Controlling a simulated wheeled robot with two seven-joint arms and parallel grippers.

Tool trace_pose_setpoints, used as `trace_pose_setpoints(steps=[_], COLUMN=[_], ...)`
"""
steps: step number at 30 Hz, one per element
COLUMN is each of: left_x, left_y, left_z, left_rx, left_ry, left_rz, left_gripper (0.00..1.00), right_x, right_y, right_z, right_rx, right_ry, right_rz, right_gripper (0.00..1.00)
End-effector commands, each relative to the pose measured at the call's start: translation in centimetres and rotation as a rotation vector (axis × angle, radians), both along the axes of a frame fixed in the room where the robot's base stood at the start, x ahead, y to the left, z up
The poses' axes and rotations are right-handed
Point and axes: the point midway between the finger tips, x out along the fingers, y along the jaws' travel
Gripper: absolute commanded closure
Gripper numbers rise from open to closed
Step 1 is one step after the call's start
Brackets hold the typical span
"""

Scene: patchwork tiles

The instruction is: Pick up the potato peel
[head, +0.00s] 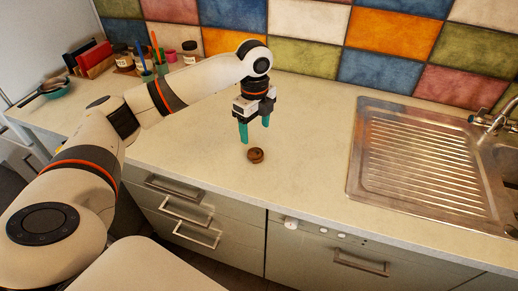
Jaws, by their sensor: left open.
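A small brown curled piece, which looks like the potato peel (255,155), lies on the pale countertop near its front edge. My left gripper (255,135) points down just above and behind it, with its two teal fingers apart and nothing between them. The fingers look clear of the peel, though the exact height gap is hard to tell. My right gripper is not in view.
A metal sink with a ribbed drainboard (425,160) and a tap (490,122) is at the right. Jars, cups with utensils, red books (95,58) and a teal bowl (55,88) stand at the back left. The counter around the peel is clear.

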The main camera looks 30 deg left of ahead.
Motion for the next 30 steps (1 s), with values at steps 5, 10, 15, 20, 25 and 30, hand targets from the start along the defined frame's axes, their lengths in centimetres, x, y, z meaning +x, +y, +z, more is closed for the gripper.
trace_pose_setpoints(steps=[5,10,15,20,25,30], left_x=[0.0,0.0,0.2,0.3,0.3,0.3], left_y=[0.0,0.0,0.1,0.2,0.1,0.1], left_z=[-2.8,-4.0,-6.1,-8.4,-9.1,-9.1], left_rx=[0.000,0.001,0.000,0.001,0.001,0.001], left_ry=[0.001,0.000,0.003,0.001,-0.001,-0.001], left_rz=[0.002,0.001,0.001,0.001,0.001,0.000], left_gripper=[0.30,0.30,0.30,0.30,0.30,0.34], right_x=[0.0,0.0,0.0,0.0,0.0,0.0], right_y=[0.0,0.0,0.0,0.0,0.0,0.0], right_z=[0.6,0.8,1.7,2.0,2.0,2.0], right_rx=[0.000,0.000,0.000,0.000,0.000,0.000], right_ry=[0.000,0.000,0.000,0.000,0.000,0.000], right_rz=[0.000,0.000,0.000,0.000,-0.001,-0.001], right_gripper=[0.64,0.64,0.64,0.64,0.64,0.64])
